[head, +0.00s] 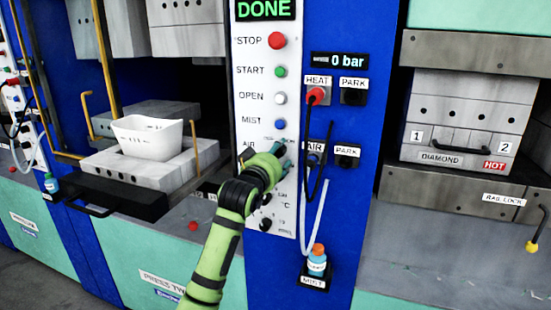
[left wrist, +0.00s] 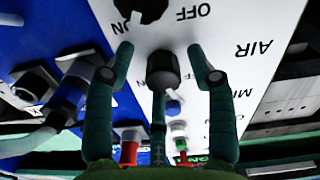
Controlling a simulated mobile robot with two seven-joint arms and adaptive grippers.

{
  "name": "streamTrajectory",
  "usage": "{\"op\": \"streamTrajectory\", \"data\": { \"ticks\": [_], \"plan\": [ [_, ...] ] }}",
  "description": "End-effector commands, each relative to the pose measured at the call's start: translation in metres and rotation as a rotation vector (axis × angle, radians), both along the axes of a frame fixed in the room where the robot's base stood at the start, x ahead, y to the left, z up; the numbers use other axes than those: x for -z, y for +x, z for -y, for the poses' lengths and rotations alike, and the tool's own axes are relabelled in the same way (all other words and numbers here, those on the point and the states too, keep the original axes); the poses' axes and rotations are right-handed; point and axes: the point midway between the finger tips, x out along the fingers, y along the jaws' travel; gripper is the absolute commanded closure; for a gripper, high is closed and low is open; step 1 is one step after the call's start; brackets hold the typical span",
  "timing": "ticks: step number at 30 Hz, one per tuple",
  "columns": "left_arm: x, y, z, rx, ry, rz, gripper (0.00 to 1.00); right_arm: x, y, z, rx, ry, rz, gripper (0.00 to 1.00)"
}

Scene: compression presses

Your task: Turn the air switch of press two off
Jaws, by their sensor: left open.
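The air switch, a dark knob (left wrist: 162,70), sits on the white control panel (head: 240,100) of press two, in line with its AIR label (left wrist: 255,48). In the head view my gripper hides it, and its pointer setting cannot be read. My left gripper (head: 279,153) is open at the panel, right of the AIR label. In the left wrist view, which looks upside down, the fingers (left wrist: 165,60) stand on either side of the knob. I cannot tell if they touch it. My right gripper is not in view.
Another black knob (left wrist: 140,10) is close by. A black hose and a clear tube hang right of my gripper, near the AIR socket (head: 314,159). A mist bottle (head: 317,263) stands below. A white tub (head: 148,138) rests in press two, left of my arm.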

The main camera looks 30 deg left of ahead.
Motion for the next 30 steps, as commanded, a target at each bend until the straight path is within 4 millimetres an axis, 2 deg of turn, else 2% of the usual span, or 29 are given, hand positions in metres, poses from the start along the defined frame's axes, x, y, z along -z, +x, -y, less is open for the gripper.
{"op": "streamTrajectory", "data": {
  "ticks": [5,15,21,30],
  "plan": [
    [-0.001,-0.012,0.003,0.0,0.002,0.003,0.44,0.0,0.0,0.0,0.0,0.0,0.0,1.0],
    [0.0,-0.075,0.018,0.001,0.001,-0.001,0.44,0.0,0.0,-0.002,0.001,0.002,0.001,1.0],
    [0.001,-0.104,0.026,0.002,-0.002,-0.002,0.44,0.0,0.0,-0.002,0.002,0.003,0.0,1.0],
    [0.001,-0.116,0.028,0.0,-0.002,-0.004,0.44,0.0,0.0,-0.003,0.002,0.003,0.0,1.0]
  ]
}}
